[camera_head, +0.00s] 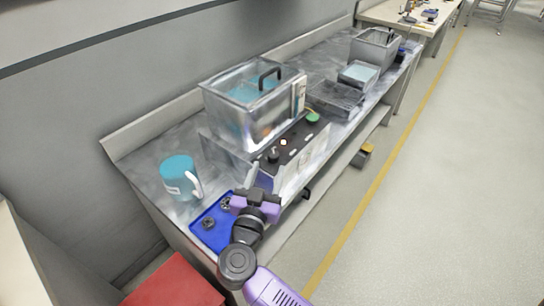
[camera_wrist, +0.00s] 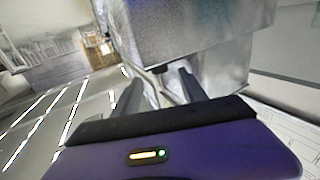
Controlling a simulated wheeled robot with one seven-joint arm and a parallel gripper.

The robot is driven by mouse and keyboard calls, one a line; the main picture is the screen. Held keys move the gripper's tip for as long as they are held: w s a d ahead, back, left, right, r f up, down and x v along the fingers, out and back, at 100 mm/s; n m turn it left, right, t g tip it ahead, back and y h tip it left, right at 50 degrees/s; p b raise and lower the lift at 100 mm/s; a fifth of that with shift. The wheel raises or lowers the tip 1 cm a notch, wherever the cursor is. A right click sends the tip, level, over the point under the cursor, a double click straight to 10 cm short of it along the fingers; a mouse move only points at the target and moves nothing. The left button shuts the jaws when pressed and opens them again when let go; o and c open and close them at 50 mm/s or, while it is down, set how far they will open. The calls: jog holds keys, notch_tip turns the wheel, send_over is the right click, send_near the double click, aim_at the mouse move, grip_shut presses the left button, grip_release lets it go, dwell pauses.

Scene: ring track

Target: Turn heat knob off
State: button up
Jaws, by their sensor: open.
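The heating unit (camera_head: 302,167) stands on the metal bench with a dark control panel (camera_head: 296,146) on its sloped top. A dark knob (camera_head: 272,157) sits at the panel's near end, and a pale round spot (camera_head: 283,142) shows beside it. I cannot tell which control is the heat knob or how it is set. My gripper (camera_head: 265,178) is just in front of the unit's near end. In the wrist view, its two fingers (camera_wrist: 160,84) are apart with nothing held, below a grey metal surface (camera_wrist: 185,35). A small dark piece shows between them, too unclear to name.
A clear tank (camera_head: 240,119) of blue liquid stands behind the panel. A blue mug (camera_head: 178,177) and a blue tray (camera_head: 211,225) with small parts sit at the near left. Dark trays (camera_head: 334,99) lie farther along the bench. The floor (camera_head: 430,200) to the right is clear.

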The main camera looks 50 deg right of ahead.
aim_at(272, 159)
jog(key=x, duration=0.6)
jog(key=shift+w+d, duration=0.1)
jog(key=shift+d, duration=0.2)
jog(key=shift+r, duration=0.1)
grip_shut()
